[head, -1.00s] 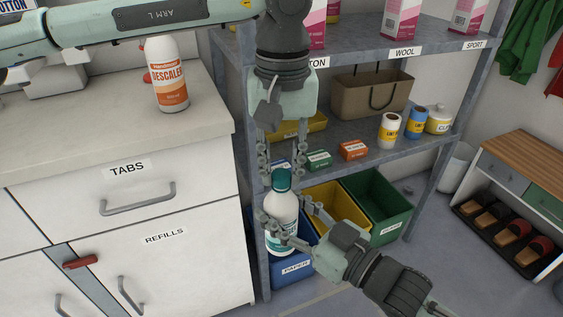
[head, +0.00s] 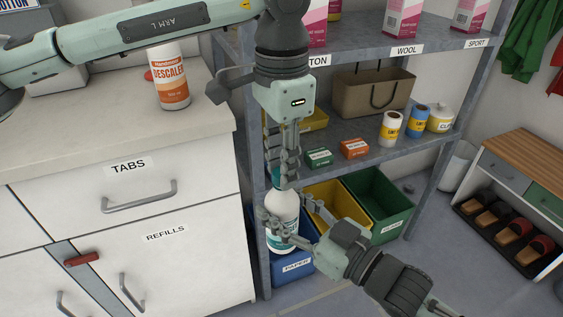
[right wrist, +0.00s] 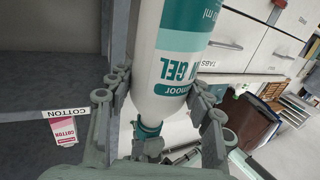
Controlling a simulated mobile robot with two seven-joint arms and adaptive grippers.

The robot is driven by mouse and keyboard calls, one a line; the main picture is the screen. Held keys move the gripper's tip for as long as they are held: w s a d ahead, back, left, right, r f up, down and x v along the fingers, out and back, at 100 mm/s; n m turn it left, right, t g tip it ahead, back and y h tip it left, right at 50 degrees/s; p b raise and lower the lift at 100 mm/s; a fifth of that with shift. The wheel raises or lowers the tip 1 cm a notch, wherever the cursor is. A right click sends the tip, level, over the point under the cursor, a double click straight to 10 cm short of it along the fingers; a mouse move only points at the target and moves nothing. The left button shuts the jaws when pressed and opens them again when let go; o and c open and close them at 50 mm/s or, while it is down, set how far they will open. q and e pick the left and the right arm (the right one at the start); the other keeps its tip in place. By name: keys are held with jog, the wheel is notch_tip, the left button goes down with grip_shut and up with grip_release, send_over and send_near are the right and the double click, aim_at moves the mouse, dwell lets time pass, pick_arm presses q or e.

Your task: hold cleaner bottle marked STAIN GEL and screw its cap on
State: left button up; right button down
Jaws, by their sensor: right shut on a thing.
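The STAIN GEL bottle (head: 282,211) is white with a teal label and stands upright in my right gripper (head: 285,214), which is shut around its body. The right wrist view shows the bottle (right wrist: 178,70) upside down in the picture, between the right fingers (right wrist: 160,88). The teal cap (head: 276,179) is at the bottle's top, largely hidden by the fingers; it shows again in the right wrist view (right wrist: 148,130). My left gripper (head: 283,180) points down from above, its fingers beside the cap. Whether they press on it, and how far the cap is screwed on, I cannot tell.
A DESCALER bottle (head: 171,77) stands on the counter (head: 100,120) at left. A grey shelf (head: 345,130) behind the grippers carries small boxes, a brown bag (head: 372,95) and jars. Blue, yellow (head: 328,196) and green bins (head: 378,200) sit below it, close behind the bottle.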

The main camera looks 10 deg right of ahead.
pick_arm(q)
jog(key=o, duration=0.4)
jog(key=shift+c, duration=0.2)
jog(key=shift+r, duration=2.3)
jog(key=shift+c, duration=0.4)
